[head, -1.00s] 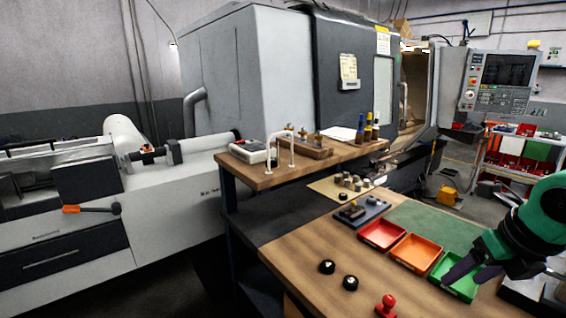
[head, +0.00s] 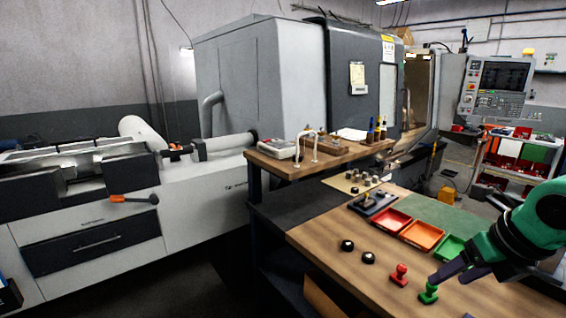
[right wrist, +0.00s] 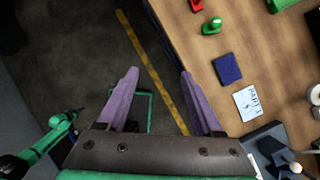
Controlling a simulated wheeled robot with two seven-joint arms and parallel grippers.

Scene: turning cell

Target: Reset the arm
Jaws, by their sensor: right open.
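My right gripper (head: 462,272) shows in the head view, low at the right, near the table's front part. It is open and empty. In the right wrist view its two purple fingers (right wrist: 158,75) are spread apart, with dark floor and the table's edge beyond them. In the head view a green stamp-like piece (head: 428,293) stands upright just left of the fingers, apart from them as far as I can tell. It also shows in the right wrist view (right wrist: 211,27). My left gripper does not show clearly in either view.
The wooden table (head: 330,240) holds a red stamp-like piece (head: 400,275), two black round pieces (head: 347,245), and red (head: 390,219), orange (head: 422,235) and green (head: 452,246) trays. The right wrist view shows a blue pad (right wrist: 227,69) and a white card (right wrist: 247,103). A lathe (head: 90,205) stands left.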

